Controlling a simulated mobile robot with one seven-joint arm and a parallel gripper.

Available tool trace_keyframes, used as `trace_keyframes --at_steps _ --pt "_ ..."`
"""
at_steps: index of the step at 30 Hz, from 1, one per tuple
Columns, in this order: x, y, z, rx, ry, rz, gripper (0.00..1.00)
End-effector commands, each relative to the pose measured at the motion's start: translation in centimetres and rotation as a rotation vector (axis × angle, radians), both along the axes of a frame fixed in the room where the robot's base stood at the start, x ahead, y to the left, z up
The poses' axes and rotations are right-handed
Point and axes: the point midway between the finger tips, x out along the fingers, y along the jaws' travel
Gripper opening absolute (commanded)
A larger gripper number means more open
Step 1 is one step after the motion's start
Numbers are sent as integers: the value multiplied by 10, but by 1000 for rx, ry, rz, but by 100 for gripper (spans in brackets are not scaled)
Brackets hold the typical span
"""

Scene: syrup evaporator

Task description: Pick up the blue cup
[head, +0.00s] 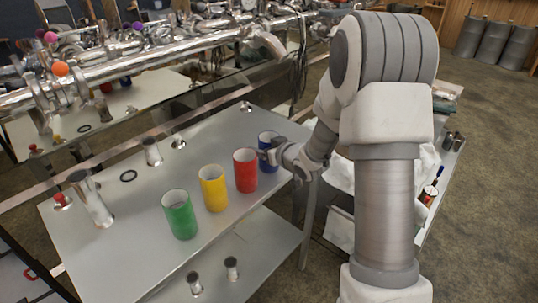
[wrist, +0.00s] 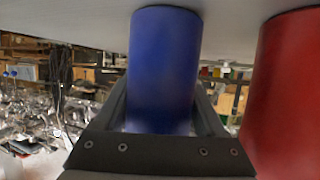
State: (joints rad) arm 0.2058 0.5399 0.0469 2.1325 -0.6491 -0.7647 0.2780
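The blue cup (head: 268,146) stands on the metal table at the far right end of a row of cups. My gripper (head: 268,155) is at its near right side in the head view and partly hides it. In the wrist view the blue cup (wrist: 164,70) is upright relative to the tabletop and lies between my two fingers (wrist: 162,95), one on each side. The fingers are very close to the cup's sides. I cannot tell whether they press on it.
A red cup (head: 245,172) stands close beside the blue one and also shows in the wrist view (wrist: 290,95). A yellow cup (head: 214,190) and a green cup (head: 180,216) continue the row. Metal piping (head: 150,62) runs behind the table (head: 135,215).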

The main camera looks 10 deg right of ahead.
Motion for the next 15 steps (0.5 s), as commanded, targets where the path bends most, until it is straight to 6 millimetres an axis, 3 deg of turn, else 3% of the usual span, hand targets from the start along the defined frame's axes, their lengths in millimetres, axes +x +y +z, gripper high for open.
trace_keyframes --at_steps 1,5,15 --pt "0 0 0 0 0 0 41" --pt "0 0 0 0 0 0 17" --pt "0 0 5 1 -2 0 16"
